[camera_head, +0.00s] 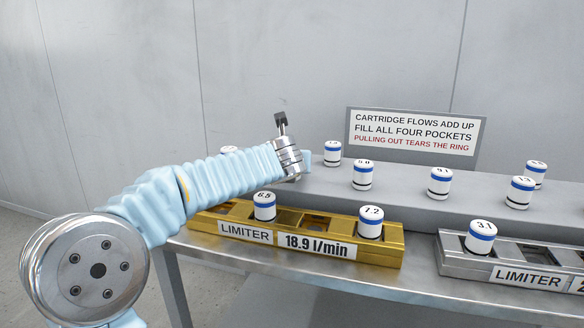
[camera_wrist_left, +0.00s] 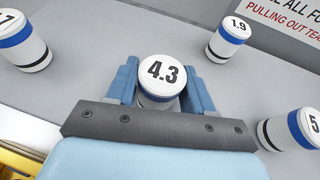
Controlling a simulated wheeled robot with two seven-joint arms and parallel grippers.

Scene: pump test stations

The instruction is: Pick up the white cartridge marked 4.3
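The white cartridge marked 4.3 (camera_wrist_left: 162,72), with a blue band, stands upright between the two blue fingers of my left gripper (camera_wrist_left: 162,88) in the left wrist view. The fingers lie close along both sides; I cannot tell whether they press on it. In the head view my left gripper (camera_head: 291,178) is at the back shelf, its fingers mostly hidden by my wrist, and the 4.3 cartridge is hidden there. My right gripper is not in view.
Other cartridges stand near it on the grey shelf: one marked 1.9 (camera_wrist_left: 229,38), one at right (camera_wrist_left: 290,130) and one at left (camera_wrist_left: 22,42). In front are a gold limiter block (camera_head: 385,252) and a grey one (camera_head: 455,265). A sign (camera_head: 415,135) stands behind.

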